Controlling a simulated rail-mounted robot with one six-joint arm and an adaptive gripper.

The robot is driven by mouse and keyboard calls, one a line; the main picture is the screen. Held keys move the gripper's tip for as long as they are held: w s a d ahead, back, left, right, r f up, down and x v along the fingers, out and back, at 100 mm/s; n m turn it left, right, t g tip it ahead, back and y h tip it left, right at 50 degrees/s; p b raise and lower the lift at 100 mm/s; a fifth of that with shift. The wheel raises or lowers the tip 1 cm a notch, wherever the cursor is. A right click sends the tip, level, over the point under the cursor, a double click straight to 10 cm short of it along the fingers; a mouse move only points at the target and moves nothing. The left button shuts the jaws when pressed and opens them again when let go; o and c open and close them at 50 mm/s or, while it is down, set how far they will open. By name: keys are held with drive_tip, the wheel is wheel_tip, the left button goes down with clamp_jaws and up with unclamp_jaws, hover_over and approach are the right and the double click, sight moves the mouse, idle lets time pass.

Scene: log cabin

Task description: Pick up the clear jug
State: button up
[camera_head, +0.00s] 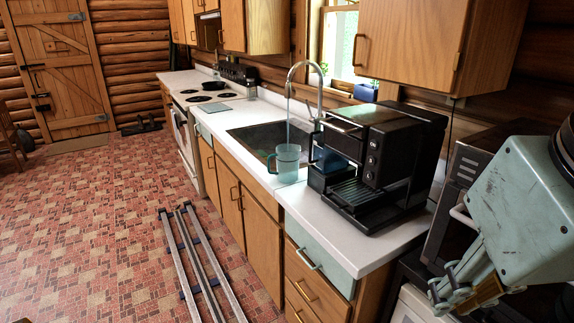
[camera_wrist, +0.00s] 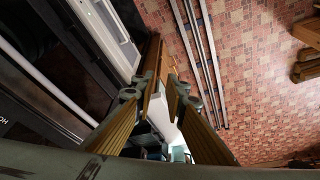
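The clear jug (camera_head: 287,162), see-through and bluish with a handle on its left side, stands upright at the front edge of the white counter beside the sink in the head view. My gripper (camera_head: 462,288) is at the lower right of the head view, to the right of the counter end and well apart from the jug. In the wrist view my gripper (camera_wrist: 165,85) shows two yellowish finger pads with a gap and nothing between them, so it is open.
A black coffee machine (camera_head: 372,160) stands on the counter right of the jug. The sink (camera_head: 262,138) and tall faucet (camera_head: 302,72) are behind the jug. A wall cabinet (camera_head: 425,45) hangs above. Floor rails (camera_head: 205,268) run in front over open brick floor.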

drive_tip(key=w+a+f+n+t, duration=0.1)
drive_tip(key=w+a+t, duration=0.15)
drive_tip(key=w, duration=1.15)
drive_tip(key=w+a+f+t+y, duration=0.1)
drive_tip(key=w+a+t, duration=0.15)
drive_tip(key=w, duration=1.05)
drive_tip(key=w+a+f+n+t, duration=0.15)
drive_tip(key=w+a, duration=0.25)
drive_tip(key=w, duration=1)
drive_tip(key=t+y+p, duration=0.2)
drive_tip(key=t+y, duration=0.2)
drive_tip(key=t, duration=0.2)
approach(269, 167)
drive_tip(key=s+d+r, duration=0.1)
drive_tip(key=s+d, duration=0.1)
drive_tip(key=s, duration=0.1)
drive_tip(key=shift+s+a+f+n+t, duration=0.15)
drive_tip(key=shift+a+f+n+t, duration=0.25)
drive_tip(key=shift+a+f, duration=0.35)
drive_tip(key=shift+d+f, duration=0.1)
drive_tip(key=shift+b+x, duration=0.7)
drive_tip(key=shift+x, duration=3.65)
